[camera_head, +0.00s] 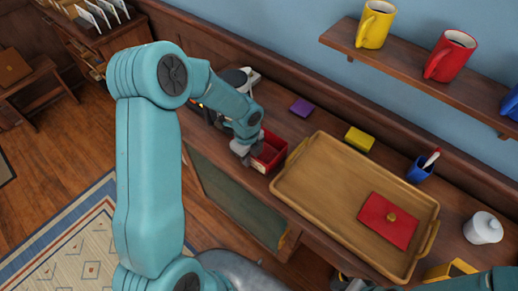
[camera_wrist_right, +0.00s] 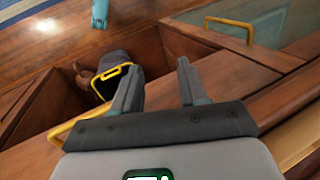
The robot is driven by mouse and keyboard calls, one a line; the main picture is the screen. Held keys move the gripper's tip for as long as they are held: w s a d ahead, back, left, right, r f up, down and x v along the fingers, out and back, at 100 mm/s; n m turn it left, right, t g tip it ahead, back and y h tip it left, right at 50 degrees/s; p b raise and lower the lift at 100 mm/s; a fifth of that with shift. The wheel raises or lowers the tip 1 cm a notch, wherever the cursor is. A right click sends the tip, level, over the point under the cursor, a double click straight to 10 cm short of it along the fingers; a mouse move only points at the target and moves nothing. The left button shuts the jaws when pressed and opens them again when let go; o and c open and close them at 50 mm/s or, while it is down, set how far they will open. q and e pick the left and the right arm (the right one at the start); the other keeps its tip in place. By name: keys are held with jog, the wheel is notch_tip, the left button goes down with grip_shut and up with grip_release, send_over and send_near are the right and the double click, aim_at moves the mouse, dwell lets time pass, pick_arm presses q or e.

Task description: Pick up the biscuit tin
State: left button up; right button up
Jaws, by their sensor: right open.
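An open red box (camera_head: 268,153), which may be the biscuit tin, sits on the wooden counter left of the tray. My right gripper (camera_wrist_right: 158,88) is open and empty in the right wrist view, above wooden panels and an open compartment. The red box does not show there.
A yellow block (camera_head: 359,139), a purple block (camera_head: 301,107), a blue cup (camera_head: 419,170) with a red-and-white item and a white lidded jar (camera_head: 483,228) stand around the tray. Mugs stand on the wall shelf (camera_head: 420,75). A yellow handle (camera_wrist_right: 230,28) shows in the wrist view.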

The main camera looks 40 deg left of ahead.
pick_arm(q)
grip_shut()
jog(key=shift+w+r, duration=0.1)
jog(key=shift+r, duration=0.05)
